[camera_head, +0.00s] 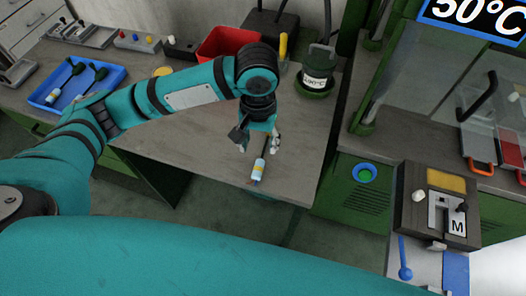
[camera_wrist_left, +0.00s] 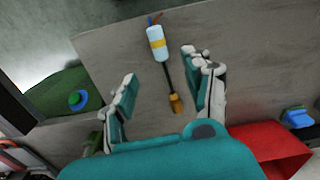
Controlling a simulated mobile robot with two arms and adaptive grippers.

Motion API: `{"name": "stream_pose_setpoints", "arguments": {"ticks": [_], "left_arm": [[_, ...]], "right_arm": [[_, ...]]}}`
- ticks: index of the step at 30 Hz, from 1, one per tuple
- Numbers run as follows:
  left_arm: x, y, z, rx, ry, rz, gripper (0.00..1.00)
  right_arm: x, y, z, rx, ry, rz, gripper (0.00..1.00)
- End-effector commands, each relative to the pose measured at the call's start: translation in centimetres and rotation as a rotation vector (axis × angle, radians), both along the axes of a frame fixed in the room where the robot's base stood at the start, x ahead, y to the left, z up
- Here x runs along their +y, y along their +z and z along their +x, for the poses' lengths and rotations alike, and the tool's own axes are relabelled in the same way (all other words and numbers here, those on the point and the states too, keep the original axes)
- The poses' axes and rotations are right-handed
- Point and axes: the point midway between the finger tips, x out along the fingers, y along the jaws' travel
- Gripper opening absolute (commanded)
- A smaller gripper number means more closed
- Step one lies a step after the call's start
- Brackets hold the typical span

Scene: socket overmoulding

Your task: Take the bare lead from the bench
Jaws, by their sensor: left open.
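The bare lead lies on the bench (camera_head: 222,158) near its front edge. It has a pale body with a yellow band (camera_head: 258,168), and in the left wrist view its body (camera_wrist_left: 156,43) shows coloured wire ends, a thin black cable and an orange-brown end piece. My left gripper (camera_head: 259,145) is open and points down over the lead. In the left wrist view, the left fingers (camera_wrist_left: 162,75) are spread, with the lead's cable between them in the picture. Nothing is held. The gripper hides part of the lead in the head view. My right gripper is not in view.
A blue tray (camera_head: 112,76) with similar pieces stands at the bench's left. A red bin (camera_head: 222,42) and a dark pot (camera_head: 318,66) marked with a temperature stand at the back. A machine with a lever block (camera_head: 412,190) is at right. Bench around the lead is clear.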

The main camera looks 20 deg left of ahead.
Motion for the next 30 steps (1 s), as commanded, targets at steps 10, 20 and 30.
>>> {"name": "stream_pose_setpoints", "arguments": {"ticks": [10, 20, 30], "left_arm": [[0.0, -4.8, 0.0, -0.001, 0.000, -0.001, 0.51], [0.1, -8.8, -0.5, 0.001, 0.001, 0.001, 0.51], [0.1, -10.1, -0.5, -0.002, -0.001, 0.000, 0.51]], "right_arm": [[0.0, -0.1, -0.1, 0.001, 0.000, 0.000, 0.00], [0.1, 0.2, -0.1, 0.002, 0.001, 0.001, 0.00], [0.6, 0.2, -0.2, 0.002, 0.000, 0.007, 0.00]]}}
